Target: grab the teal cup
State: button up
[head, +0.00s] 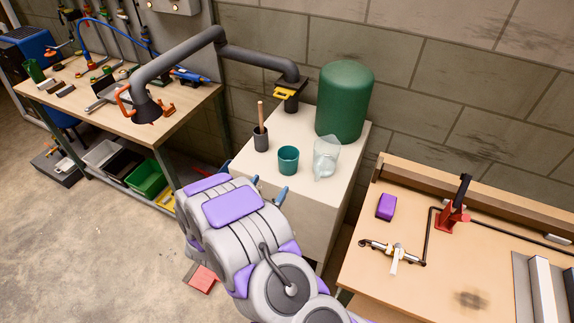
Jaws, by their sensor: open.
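The teal cup (288,161) stands upright on the pale cabinet top (262,187), between a dark grey holder (261,140) with a wooden handle in it and a clear pitcher (326,157). My gripper (254,187) is at the cabinet's near edge, below the cup in the picture. Its two blue-grey fingertips show on either side of my grey and purple arm, spread apart with nothing seen between them. The arm hides the space between the fingers. The cup is apart from the gripper.
A big green cylinder (344,101) stands behind the pitcher. A grey pipe arm (188,57) with a hood reaches over the left workbench (133,128). The right bench (427,275) holds a purple block (386,206) and a red tool (451,217). A block wall closes the back.

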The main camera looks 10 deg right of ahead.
jog(key=d+x, duration=0.1)
jog(key=x, duration=0.3)
jog(key=b, duration=0.1)
send_near(293, 150)
jog(key=shift+w+a+f, duration=0.25)
jog(key=shift+w+a, duration=0.2)
jog(key=shift+a, duration=0.05)
jog(key=w+d, duration=0.1)
jog(key=w+d+b, duration=0.1)
jog(key=d, duration=0.1)
jog(key=w+d, duration=0.1)
jog(key=shift+w+d+r+b, duration=0.25)
jog(key=shift+w+r+b, duration=0.05)
jog(key=shift+b, duration=0.05)
jog(key=shift+w+a, duration=0.2)
jog(key=shift+w, duration=0.4)
jog(key=shift+d, duration=0.6)
jog(key=c, duration=0.3)
jog(key=shift+a+r, duration=0.1)
jog(key=shift+a, duration=0.3)
jog(key=c, duration=0.8)
